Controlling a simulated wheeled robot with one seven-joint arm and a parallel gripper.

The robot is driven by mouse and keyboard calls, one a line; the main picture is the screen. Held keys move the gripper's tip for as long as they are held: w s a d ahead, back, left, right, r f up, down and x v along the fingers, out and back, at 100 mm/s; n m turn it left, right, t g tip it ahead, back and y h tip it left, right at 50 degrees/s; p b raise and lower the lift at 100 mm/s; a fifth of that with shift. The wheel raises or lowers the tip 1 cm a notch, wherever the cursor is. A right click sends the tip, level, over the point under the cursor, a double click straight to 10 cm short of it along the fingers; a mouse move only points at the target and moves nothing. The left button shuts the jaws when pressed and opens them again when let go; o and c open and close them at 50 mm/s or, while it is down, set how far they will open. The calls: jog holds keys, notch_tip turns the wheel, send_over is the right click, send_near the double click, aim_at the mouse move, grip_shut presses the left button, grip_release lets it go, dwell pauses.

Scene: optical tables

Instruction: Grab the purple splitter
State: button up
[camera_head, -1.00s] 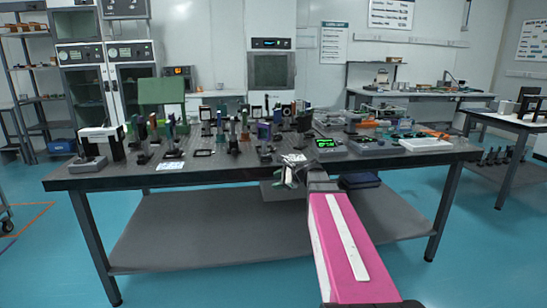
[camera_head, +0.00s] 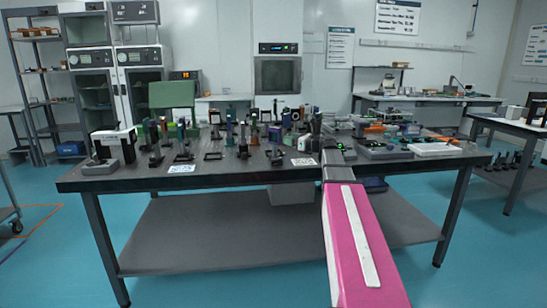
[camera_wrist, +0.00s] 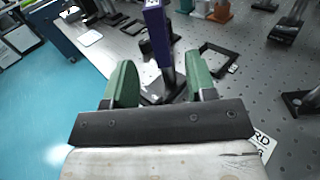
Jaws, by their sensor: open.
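In the wrist view, a purple splitter (camera_wrist: 157,32) stands upright on a dark post, its top cut off by the upper picture edge. My gripper (camera_wrist: 160,64) has its two green fingers spread apart. The splitter and its post appear in the gap between the fingers, and nothing is clamped. The post's base is partly hidden behind the fingers. In the head view, my pink arm reaches over the table's front edge, but my fingers are not clearly visible there. A small purple part (camera_head: 275,133) shows among the crowded mounts; I cannot tell if it is the same splitter.
The dark optical table (camera_head: 215,176) carries several close-standing post mounts. A black frame (camera_wrist: 217,62) lies right of the splitter in the wrist view. A label card (camera_wrist: 264,143) lies near my gripper. Control boxes (camera_head: 385,150) stand at the right.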

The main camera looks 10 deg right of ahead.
aim_at(280, 137)
jog(key=x, duration=0.8)
jog(key=shift+w+a+f, duration=0.15)
jog(key=shift+a+f, duration=0.05)
grip_shut()
